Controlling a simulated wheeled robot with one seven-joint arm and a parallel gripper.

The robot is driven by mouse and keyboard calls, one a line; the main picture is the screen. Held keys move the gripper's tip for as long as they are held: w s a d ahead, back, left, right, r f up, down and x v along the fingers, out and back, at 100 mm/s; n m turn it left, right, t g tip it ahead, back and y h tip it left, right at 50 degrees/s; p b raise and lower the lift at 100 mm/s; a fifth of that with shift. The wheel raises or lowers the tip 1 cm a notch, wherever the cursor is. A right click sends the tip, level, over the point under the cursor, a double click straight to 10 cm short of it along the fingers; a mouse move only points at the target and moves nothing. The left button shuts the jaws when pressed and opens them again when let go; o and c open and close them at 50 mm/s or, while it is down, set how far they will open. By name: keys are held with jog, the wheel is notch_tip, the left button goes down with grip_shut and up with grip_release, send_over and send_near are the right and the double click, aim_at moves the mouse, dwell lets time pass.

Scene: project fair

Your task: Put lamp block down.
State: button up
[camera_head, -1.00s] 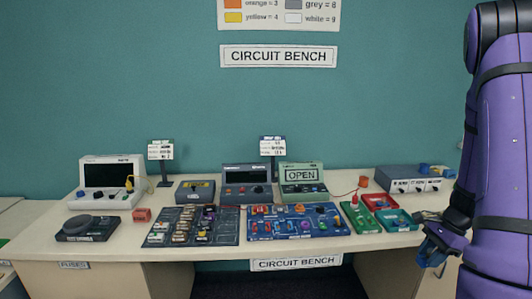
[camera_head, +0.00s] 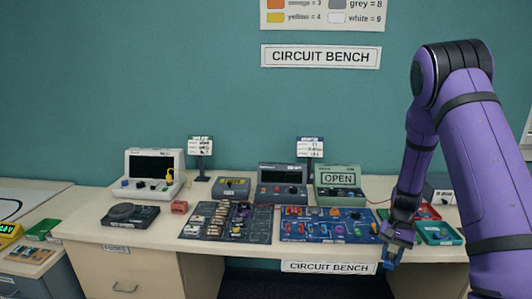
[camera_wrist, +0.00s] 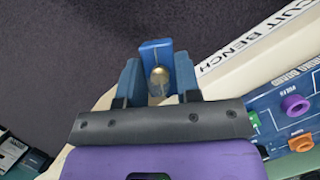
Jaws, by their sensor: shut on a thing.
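My gripper (camera_head: 390,257) is shut on the lamp block (camera_wrist: 153,53), a blue block with a small round brass-and-glass lamp on its face. In the wrist view the block stands upright between the two blue fingers, over the dark floor beside the bench edge. In the head view my gripper hangs at the front edge of the circuit bench (camera_head: 150,236), right of the blue circuit board (camera_head: 313,238). The lamp block is small there and hard to tell from the fingers.
A dark parts board (camera_head: 261,224) lies left of the blue board. A green meter reading OPEN (camera_head: 338,179) and a grey meter (camera_head: 283,188) stand behind. Red and green trays (camera_head: 440,235) lie at the right. A black round device (camera_head: 131,215) sits at the left.

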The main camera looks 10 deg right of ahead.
jog(key=w+a+f+n+h, duration=0.1)
jog(key=w+a+n, duration=0.1)
jog(key=a, duration=0.3)
jog(key=w+a+f+n+h, duration=0.1)
jog(key=w+a+f+n, duration=0.1)
jog(key=a+n, duration=0.1)
jog(key=w+a+f+n+g, duration=0.1)
jog(key=w+a+n, duration=0.1)
jog(key=a, duration=0.4)
jog(key=shift+w+a+f+n+h, duration=0.15)
jog(key=shift+w+a+n+h, duration=0.2)
jog(key=shift+n, duration=0.25)
